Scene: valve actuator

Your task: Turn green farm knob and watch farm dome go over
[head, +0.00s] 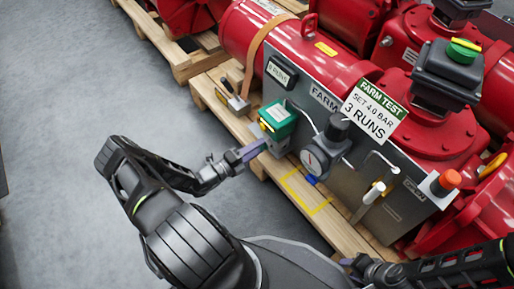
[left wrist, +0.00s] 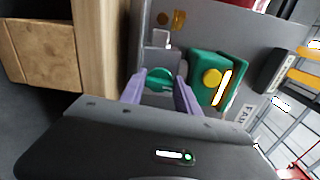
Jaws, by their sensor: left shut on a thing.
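The green knob (left wrist: 158,77) sits between the fingers of my left gripper (left wrist: 160,90) in the left wrist view, and the gripper is shut on it. In the head view my left gripper (head: 248,152) reaches the lower left of the green box (head: 278,119), and the knob is hidden by the fingers. The green box (left wrist: 203,80) has a yellow button and a yellow strip. A green dome with a yellow top (head: 463,50) stands on a black box at upper right. My right gripper (head: 350,263) is at the bottom edge, too small and cut off to judge.
A grey panel with a gauge (head: 315,158) and a FARM TEST sign (head: 375,110) fronts the red actuator (head: 318,60). A red button (head: 448,180) and a white-tipped lever (head: 374,192) are to the right. The wooden pallet (head: 235,124) runs below; grey floor is clear at left.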

